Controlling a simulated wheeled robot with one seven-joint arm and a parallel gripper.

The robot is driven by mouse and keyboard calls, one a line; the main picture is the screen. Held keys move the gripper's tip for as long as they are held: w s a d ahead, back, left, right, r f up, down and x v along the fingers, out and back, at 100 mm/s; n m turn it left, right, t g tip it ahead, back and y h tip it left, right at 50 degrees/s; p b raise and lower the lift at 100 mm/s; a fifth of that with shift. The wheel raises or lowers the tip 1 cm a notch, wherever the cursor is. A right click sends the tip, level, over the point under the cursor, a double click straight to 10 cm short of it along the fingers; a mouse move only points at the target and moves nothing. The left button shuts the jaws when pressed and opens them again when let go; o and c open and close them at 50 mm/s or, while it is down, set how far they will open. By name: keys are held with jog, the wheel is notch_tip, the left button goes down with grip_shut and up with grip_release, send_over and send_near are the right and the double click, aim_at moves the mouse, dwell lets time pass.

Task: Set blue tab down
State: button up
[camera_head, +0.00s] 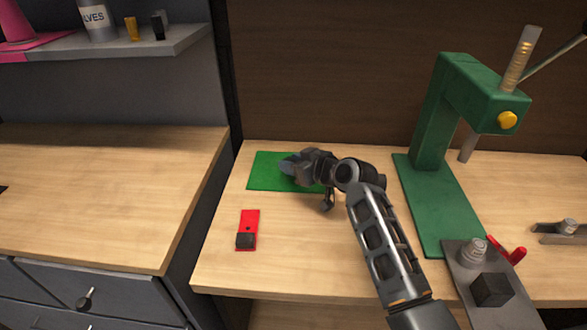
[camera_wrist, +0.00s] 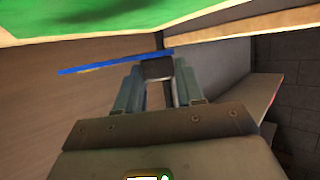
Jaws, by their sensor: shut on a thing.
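The blue tab (camera_wrist: 110,64) shows in the wrist view as a thin strip seen nearly edge-on, with a dark block (camera_wrist: 157,68) at one end. My gripper (camera_wrist: 157,78) is shut on that block, one finger on each side. In the wrist view a strip of background separates the tab from the green mat (camera_wrist: 60,22). In the head view my gripper (camera_head: 290,166) is over the green mat (camera_head: 263,173), and the tab is mostly hidden there. I cannot tell its exact height above the mat.
A red tab (camera_head: 249,222) with a black block lies on the bench (camera_head: 305,240) in front of the mat. A green press (camera_head: 435,140) stands to the right, with a grey plate (camera_head: 470,262) before it. A grey shelf (camera_head: 165,42) is at upper left. Bare bench surrounds the red tab.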

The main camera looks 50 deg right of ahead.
notch_tip(320, 180, down, 2)
jog(key=shift+f, duration=0.2)
jog(key=shift+f+b, duration=0.4)
jog(key=shift+f, duration=0.2)
jog(key=o, duration=1.1)
jog(key=shift+s+f, duration=0.1)
